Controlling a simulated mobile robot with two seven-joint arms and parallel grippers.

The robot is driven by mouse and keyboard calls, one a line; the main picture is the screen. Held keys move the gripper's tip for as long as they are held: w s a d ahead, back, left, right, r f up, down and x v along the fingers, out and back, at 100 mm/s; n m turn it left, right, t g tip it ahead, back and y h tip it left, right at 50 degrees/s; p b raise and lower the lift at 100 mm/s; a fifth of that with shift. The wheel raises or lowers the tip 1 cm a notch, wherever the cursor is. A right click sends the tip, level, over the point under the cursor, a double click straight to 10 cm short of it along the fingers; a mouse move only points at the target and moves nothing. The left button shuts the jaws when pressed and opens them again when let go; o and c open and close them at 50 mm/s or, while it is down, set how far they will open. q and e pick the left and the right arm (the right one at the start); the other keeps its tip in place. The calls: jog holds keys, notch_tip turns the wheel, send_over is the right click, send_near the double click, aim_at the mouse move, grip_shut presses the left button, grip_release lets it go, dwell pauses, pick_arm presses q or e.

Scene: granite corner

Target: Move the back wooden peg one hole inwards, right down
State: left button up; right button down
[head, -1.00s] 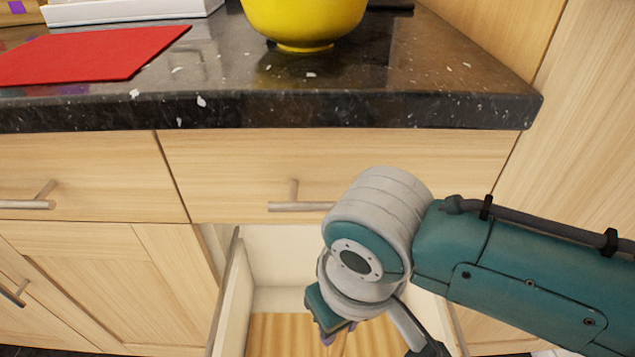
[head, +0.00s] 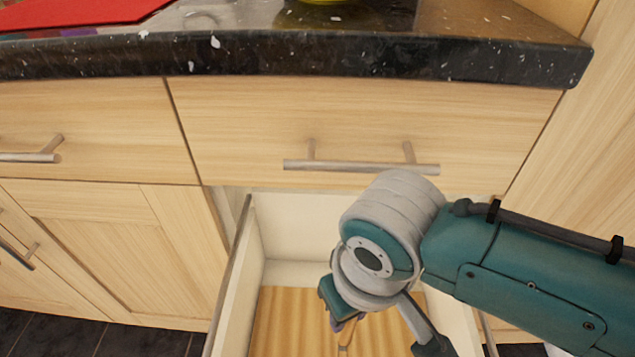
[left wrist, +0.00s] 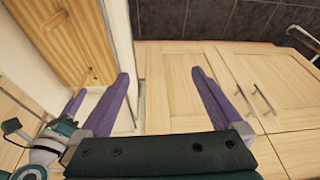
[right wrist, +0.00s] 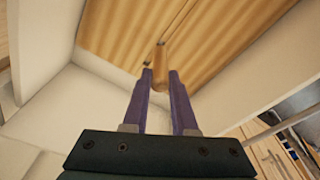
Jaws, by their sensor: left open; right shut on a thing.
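The wooden peg (right wrist: 160,62) stands out of a light wooden board (right wrist: 112,22) in the bottom of the open drawer. My right gripper (right wrist: 161,76) is shut on the peg in the right wrist view. A dark hole (right wrist: 148,63) shows in the board just left of the peg. Whether the peg's foot sits in a hole is not clear. In the head view my right gripper (head: 342,328) reaches down into the drawer over the board (head: 290,318), mostly hidden by its own wrist. My left gripper (left wrist: 160,76) is open and empty, outside the drawer beside the cabinet fronts.
The open drawer's left wall (head: 236,275) and white back panel (head: 310,225) enclose the board. A closed drawer with a bar handle (head: 360,167) sits above, under the dark granite counter (head: 300,55). Cabinet doors (head: 110,245) stand to the left.

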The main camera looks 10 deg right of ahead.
aim_at(345, 337)
jog(key=shift+f, duration=0.35)
dwell(0.7)
jog(key=shift+p, duration=0.3)
dwell(0.8)
dwell(0.4)
jog(key=shift+f+b, duration=0.3)
jog(key=shift+f, duration=0.3)
jog(key=shift+f+b, duration=0.7)
jog(key=shift+f, duration=0.15)
jog(key=c, duration=0.6)
grip_release()
jog(key=shift+r, duration=0.1)
jog(key=shift+r, duration=0.1)
